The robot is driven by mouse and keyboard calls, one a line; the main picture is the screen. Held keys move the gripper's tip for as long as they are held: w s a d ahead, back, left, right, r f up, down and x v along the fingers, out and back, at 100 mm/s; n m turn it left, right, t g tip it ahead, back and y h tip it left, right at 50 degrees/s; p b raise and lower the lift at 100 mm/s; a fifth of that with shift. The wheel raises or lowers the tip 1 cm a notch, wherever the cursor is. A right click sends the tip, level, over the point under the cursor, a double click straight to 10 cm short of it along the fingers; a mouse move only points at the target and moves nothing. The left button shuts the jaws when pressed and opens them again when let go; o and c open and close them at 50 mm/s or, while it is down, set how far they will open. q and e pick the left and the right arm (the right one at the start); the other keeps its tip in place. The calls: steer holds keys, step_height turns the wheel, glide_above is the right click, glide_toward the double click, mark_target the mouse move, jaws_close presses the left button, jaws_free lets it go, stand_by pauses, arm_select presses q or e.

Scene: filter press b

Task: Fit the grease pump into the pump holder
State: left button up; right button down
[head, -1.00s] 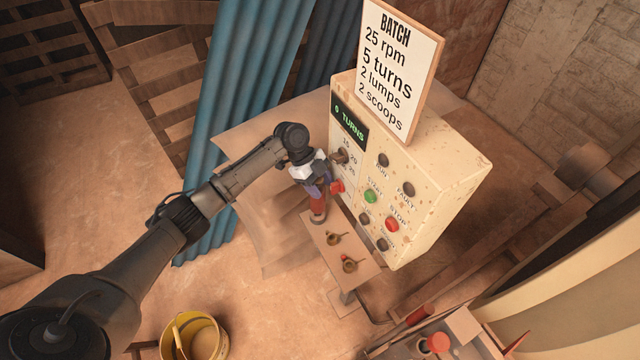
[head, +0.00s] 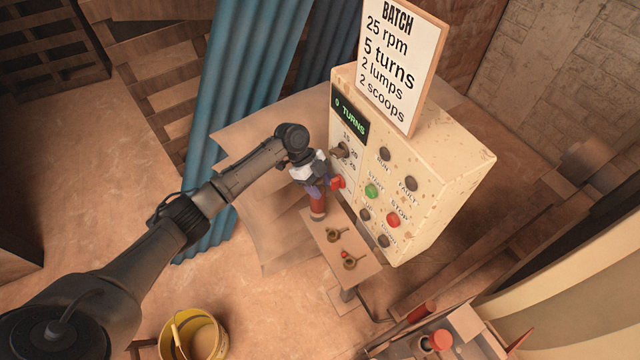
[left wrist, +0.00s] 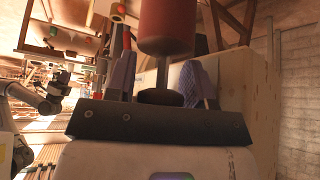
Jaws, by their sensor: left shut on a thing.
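The grease pump (head: 318,206) is a red cylinder with a thin grey rod. My left gripper (head: 318,185) is shut on it, and the red body hangs below the purple fingers, close to the left end of a small shelf. In the left wrist view, the pump's red body (left wrist: 166,28) is large and near, and its rod runs down between the fingers (left wrist: 162,90). I cannot tell whether its lower end touches the shelf. The pump holder cannot be picked out with certainty.
The shelf (head: 318,233) carries two small brass pieces (head: 349,263). A cream control box (head: 440,185) with buttons stands close right of my left gripper, under a batch sign (head: 402,60). A yellow bucket (head: 200,340) stands on the floor at bottom left.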

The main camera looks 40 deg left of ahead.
arm_select(q)
steer(key=shift+f+b, duration=0.3)
steer(key=shift+f, duration=0.25)
steer(key=o, duration=1.2)
steer(key=shift+o, duration=0.6)
steer(key=shift+f, duration=0.1)
steer(key=shift+a, duration=0.1)
steer(key=b+v, duration=0.1)
steer(key=v, duration=1.3)
steer(key=shift+s+d, duration=0.1)
steer(key=shift+d, duration=0.1)
